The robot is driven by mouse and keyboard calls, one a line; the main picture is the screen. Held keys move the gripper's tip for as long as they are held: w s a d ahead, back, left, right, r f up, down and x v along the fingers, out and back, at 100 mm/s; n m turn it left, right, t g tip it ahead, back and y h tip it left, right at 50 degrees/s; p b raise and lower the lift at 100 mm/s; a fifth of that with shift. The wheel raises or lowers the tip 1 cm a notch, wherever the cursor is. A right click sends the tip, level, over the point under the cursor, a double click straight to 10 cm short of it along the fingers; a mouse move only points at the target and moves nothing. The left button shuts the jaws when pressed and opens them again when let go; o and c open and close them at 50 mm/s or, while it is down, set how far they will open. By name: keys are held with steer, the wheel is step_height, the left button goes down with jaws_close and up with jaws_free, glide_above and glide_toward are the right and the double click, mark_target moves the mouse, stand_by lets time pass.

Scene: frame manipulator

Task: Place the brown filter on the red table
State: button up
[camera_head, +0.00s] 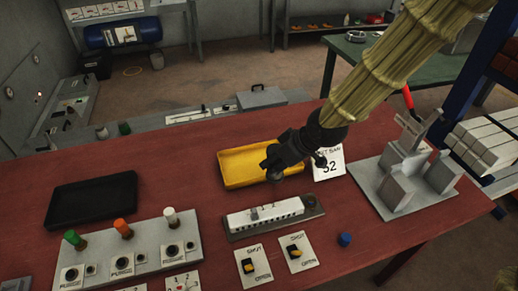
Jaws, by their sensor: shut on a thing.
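The red table (180,190) fills the middle of the view. My gripper (273,170) comes down from the upper right and is over the right part of the yellow tray (232,168). Its jaws are shut on a small dark thing (275,178), mostly hidden by the fingers. I cannot tell whether this is the brown filter, or whether it touches the tray. No other brown filter stands out on the table.
A black tray (92,200) lies at the left. A white strip block (272,215), a switch panel (125,248), two switch plates (275,257) and a blue cap (345,239) are in front.

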steer(key=shift+w+a+f+p, duration=0.65)
steer(key=shift+w+a+f, duration=0.1)
steer(key=shift+w, duration=0.85)
steer(key=shift+w+a+f+p, duration=0.6)
steer(key=shift+w+a+f, duration=0.2)
steer(key=shift+w, duration=0.85)
steer(key=shift+w+a+f+p, duration=0.65)
steer(key=shift+w+a+f, duration=0.1)
steer(key=shift+w, duration=0.85)
steer(key=shift+f, duration=0.15)
steer(key=o, duration=1.1)
steer(key=shift+c, duration=0.2)
steer(key=shift+s+d+r, duration=0.1)
steer(key=shift+d+r, duration=0.15)
steer(key=shift+r, duration=0.35)
steer(key=b+v, duration=0.2)
steer(key=v, duration=0.9)
